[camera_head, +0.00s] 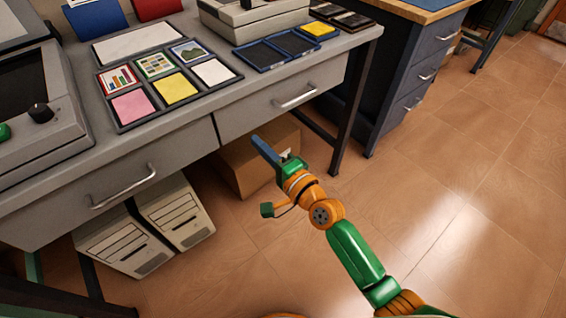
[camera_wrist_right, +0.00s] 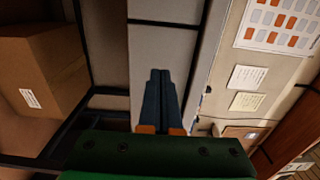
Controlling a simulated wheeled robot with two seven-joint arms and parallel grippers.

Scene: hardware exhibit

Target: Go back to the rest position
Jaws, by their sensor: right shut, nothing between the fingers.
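My right gripper (camera_head: 268,152) is in the head view, in front of the grey desk's drawers and above the floor. The arm, orange and green, reaches in from the lower right. In the right wrist view the two dark blue fingers (camera_wrist_right: 160,75) lie together, shut with nothing between them. They point toward the grey drawer fronts and touch nothing that I can make out. My left gripper is not in either view.
The grey desk (camera_head: 190,131) carries a tray of coloured cards (camera_head: 120,128) and machines. A cardboard box (camera_head: 228,178) and beige computer cases (camera_head: 128,245) stand beneath it. A blue drawer cabinet (camera_head: 425,60) is behind. Floor (camera_head: 480,190) at the right is clear.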

